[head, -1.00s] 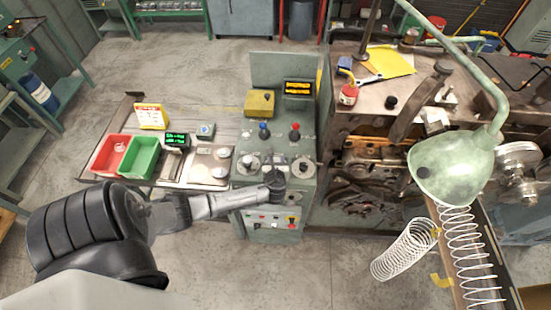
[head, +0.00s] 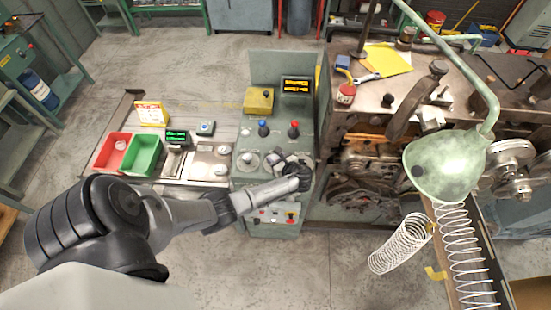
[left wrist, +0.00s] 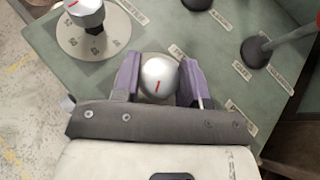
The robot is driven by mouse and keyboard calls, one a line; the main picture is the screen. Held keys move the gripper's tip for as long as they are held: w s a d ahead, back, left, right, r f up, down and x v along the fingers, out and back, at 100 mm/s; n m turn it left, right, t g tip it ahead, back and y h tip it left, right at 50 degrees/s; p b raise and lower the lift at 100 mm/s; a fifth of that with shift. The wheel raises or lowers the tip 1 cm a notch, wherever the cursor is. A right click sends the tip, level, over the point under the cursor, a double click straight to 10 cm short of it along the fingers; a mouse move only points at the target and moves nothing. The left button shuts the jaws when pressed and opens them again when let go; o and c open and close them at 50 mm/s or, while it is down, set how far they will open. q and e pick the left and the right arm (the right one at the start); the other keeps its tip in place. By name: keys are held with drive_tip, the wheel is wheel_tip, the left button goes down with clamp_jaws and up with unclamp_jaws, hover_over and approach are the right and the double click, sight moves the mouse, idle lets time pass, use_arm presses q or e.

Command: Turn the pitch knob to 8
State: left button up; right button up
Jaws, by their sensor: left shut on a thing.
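The green control panel (head: 240,195) carries two silver knobs on round dials. My left gripper (head: 299,170) is at the right-hand one and mostly hides it in the head view. In the left wrist view, my left gripper's purple fingers (left wrist: 158,82) are shut around this silver knob (left wrist: 158,76), one on each side. A short red mark shows on its top. Its dial numbers are hidden, and I cannot read which label is its own. The other knob (left wrist: 84,10), also with a red mark, stands free on its numbered dial (left wrist: 98,42). My right gripper is out of view.
A blue-topped lever (head: 263,127) and a red-topped lever (head: 294,129) stand behind the knobs. An amber display (head: 296,85) and a yellow box (head: 258,100) are at the panel's back. Red (head: 97,166) and green (head: 130,168) bins sit left; a green lamp (head: 445,165) hangs right.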

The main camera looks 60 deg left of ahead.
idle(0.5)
use_arm(q)
drive_tip(key=o, duration=0.9)
drive_tip(key=b+v, duration=0.1)
drive_tip(key=v, duration=1.2)
drive_tip(key=shift+w+d+r, duration=0.2)
drive_tip(key=shift+d, duration=0.1)
drive_tip(key=shift+n, duration=0.3)
